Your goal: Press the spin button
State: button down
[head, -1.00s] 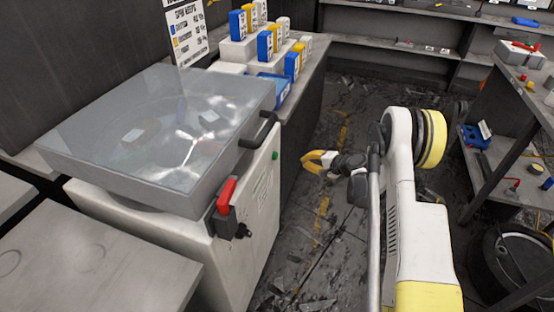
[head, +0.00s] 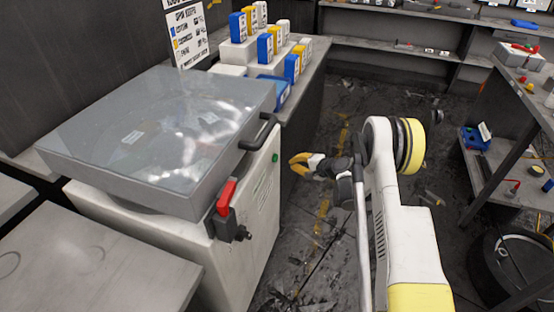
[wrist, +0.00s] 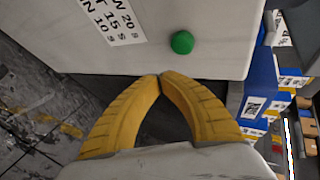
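The spin button is a green round knob (head: 275,157) on the right side face of the white machine (head: 243,205). It also shows in the wrist view (wrist: 182,42), just beyond and slightly right of my fingertips. My gripper (head: 291,162) has yellow fingers that point at that face, a little right of the button. In the wrist view my gripper's fingertips (wrist: 160,77) meet, with nothing between them. They look apart from the button. The clear grey lid (head: 150,130) on the machine is down.
A red-handled switch (head: 226,195) and a black lid handle (head: 258,132) stick out from the machine near the button. Blue, yellow and white boxes (head: 265,45) stand on the counter behind. A dark workbench (head: 505,150) stands at the right. The floor (head: 330,215) between is open.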

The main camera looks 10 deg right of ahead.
jog(key=shift+w+a, duration=0.5)
jog(key=shift+a, duration=0.3)
jog(key=shift+w+a, duration=0.5)
jog(key=shift+a, duration=0.3)
jog(key=shift+a, duration=0.1)
jog(key=shift+w+a, duration=0.2)
jog(key=shift+a, duration=0.05)
jog(key=shift+w+a, duration=0.3)
jog(key=shift+a, duration=0.2)
dwell(1.0)
jog(key=shift+s+d, duration=0.1)
jog(key=shift+d, duration=0.05)
jog(key=shift+s+d, duration=0.45)
jog(key=shift+d, duration=0.25)
jog(key=s+d, duration=0.1)
jog(key=d, duration=0.2)
jog(key=s+d, duration=0.1)
jog(key=shift+s+d, duration=0.15)
jog(key=shift+s, duration=0.15)
